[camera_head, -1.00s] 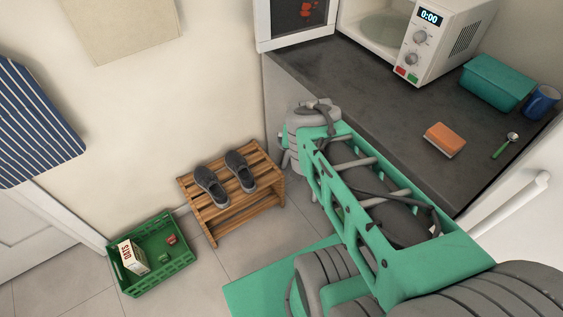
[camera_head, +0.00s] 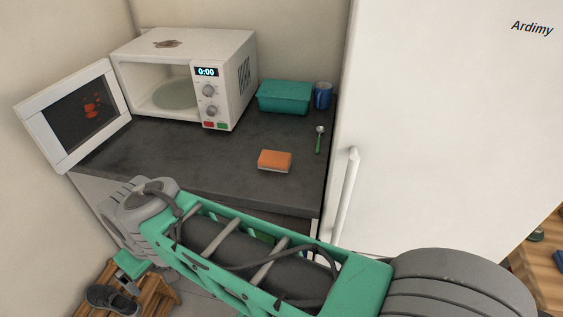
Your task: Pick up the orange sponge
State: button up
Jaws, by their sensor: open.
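The orange sponge (camera_head: 275,160) lies flat on the dark counter (camera_head: 190,158), toward its front right part. It has an orange top and a paler lower layer. My arm (camera_head: 250,255) stretches across the lower part of the view, in front of the counter and below the sponge. Nothing of mine touches the sponge.
A white microwave (camera_head: 237,70) stands at the back left with its door (camera_head: 44,112) swung open. A teal container (camera_head: 284,97), a blue mug (camera_head: 323,96) and a green-handled spoon (camera_head: 318,142) are near the sponge. A white fridge (camera_head: 440,120) bounds the counter's right side.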

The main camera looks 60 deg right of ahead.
aim_at(276, 161)
jog(key=z, duration=1.75)
